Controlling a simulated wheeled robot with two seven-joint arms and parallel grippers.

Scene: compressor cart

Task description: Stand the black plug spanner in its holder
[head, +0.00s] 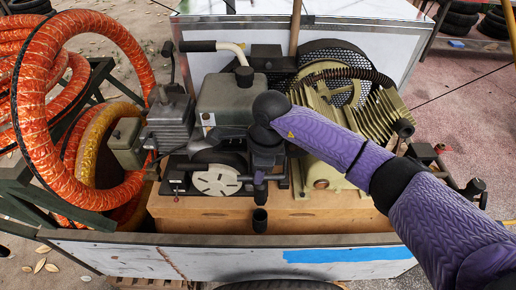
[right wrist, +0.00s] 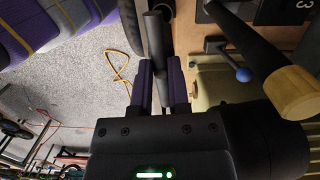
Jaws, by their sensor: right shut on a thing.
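My right gripper (head: 260,176) points down in front of the compressor and is shut on the black plug spanner (right wrist: 156,38). The wrist view shows the dark round bar between the two purple fingers, running out past their tips. In the head view, a short length of the spanner (head: 260,194) shows under the fingers. A short black tube (head: 260,221), which looks like the holder, is just below it at the front of the wooden base. Whether spanner and tube touch is hard to tell. My left gripper is not in view.
The compressor's grey tank (head: 229,100) and ribbed tan cylinder block (head: 372,115) stand close behind the gripper. The cart's front wall (head: 230,257) runs below. Orange hoses (head: 40,110) hang at left. A blue knob (right wrist: 243,74) is near the gripper.

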